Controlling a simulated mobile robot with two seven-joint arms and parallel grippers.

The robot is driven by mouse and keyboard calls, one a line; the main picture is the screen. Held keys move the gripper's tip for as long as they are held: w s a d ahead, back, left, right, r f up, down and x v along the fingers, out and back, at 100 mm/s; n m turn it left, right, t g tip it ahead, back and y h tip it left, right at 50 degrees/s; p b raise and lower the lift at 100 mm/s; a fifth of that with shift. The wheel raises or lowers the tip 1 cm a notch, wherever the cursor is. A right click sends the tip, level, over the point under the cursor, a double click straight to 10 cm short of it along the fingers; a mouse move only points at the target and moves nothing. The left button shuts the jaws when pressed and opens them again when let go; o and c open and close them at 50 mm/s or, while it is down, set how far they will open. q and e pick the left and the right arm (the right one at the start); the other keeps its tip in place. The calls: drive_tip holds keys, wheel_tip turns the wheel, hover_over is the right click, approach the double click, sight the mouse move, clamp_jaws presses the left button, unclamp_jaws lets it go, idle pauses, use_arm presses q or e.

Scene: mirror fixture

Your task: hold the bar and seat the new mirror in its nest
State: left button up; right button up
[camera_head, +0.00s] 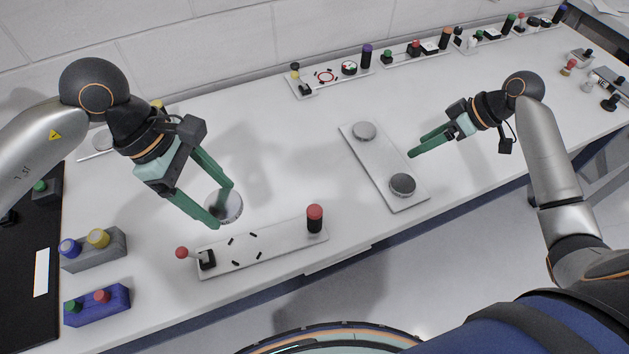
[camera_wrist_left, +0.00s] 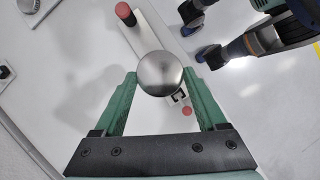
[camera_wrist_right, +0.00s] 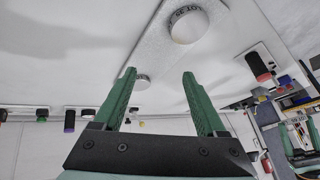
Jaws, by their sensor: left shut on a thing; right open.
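A round silver disc, the mirror (camera_head: 231,207), is held between the two green fingers of my left gripper (camera_head: 222,206), above the table just behind the fixture plate. In the left wrist view the mirror (camera_wrist_left: 160,72) sits between the fingertips. The fixture plate (camera_head: 285,242) carries several small black pins around a bare spot, a red-knobbed lever (camera_head: 183,253) at its left and a black post with red top (camera_head: 315,217) at its right. My right gripper (camera_head: 416,147) is open and empty beside a tray (camera_head: 383,160) holding two round discs, one (camera_head: 402,184) near, one (camera_head: 364,131) far.
A grey block with blue and yellow knobs (camera_head: 93,252) and a blue block with green and red knobs (camera_head: 97,306) stand at the left. Several fixture plates, one with a red ring (camera_head: 326,76), line the wall. The table between the fixture plate and tray is clear.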

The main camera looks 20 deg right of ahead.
drive_tip(key=w+a+r+n+g, duration=0.1)
drive_tip(key=a+r+n, duration=0.1)
drive_tip(key=a+n, duration=0.5)
drive_tip(key=n+g+h, duration=0.3)
drive_tip(key=n+h, duration=0.3)
drive_tip(key=n, duration=1.4)
approach(315, 218)
drive_tip(key=shift+w+d+f, duration=0.4)
drive_tip(key=shift+w+f, duration=0.25)
drive_tip(key=shift+w, duration=0.2)
drive_tip(key=shift+f, duration=0.2)
wheel_tip(315, 218, down, 12)
drive_tip(key=shift+r, duration=0.15)
drive_tip(key=shift+c, duration=0.4)
clamp_jaws()
